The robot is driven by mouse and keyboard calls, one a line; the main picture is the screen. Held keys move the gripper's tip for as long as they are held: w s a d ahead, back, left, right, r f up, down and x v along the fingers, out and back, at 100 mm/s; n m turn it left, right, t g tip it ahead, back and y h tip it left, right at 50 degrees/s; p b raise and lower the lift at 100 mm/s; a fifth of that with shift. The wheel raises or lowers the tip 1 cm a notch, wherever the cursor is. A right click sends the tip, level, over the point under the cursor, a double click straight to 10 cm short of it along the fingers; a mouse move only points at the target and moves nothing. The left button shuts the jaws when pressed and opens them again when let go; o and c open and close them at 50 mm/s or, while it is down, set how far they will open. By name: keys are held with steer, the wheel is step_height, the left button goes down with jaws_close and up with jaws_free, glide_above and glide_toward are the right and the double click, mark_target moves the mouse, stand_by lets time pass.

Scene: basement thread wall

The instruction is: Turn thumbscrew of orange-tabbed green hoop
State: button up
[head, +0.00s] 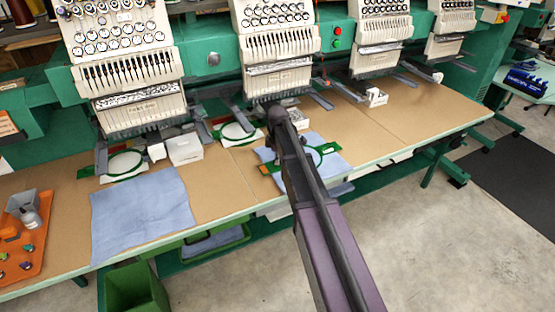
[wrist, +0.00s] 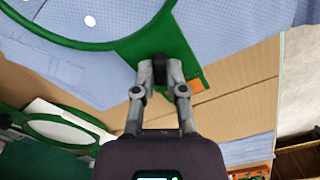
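The green hoop (wrist: 135,45) with an orange tab (wrist: 192,85) lies on blue dotted cloth in the wrist view. In the head view this hoop (head: 312,168) lies on the table, partly hidden behind my arm, with its orange tab (head: 265,169) to the left. My gripper (wrist: 161,72) is at the hoop's clamp end, just left of the orange tab. A small dark piece shows between the fingertips. The thumbscrew itself cannot be made out, and I cannot tell whether the fingers press on anything. In the head view the fingertips are hidden by my arm.
Other green hoops (head: 124,163) lie under the machine heads. A blue cloth (head: 140,212) lies to the left, with an orange tray (head: 26,255) of small parts beyond it. White boxes (head: 184,148) stand near the machine heads (head: 276,40). The table's right part is mostly clear.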

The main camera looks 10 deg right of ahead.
steer(key=o, duration=0.5)
steer(key=shift+c, duration=0.2)
steer(key=shift+m, duration=0.4)
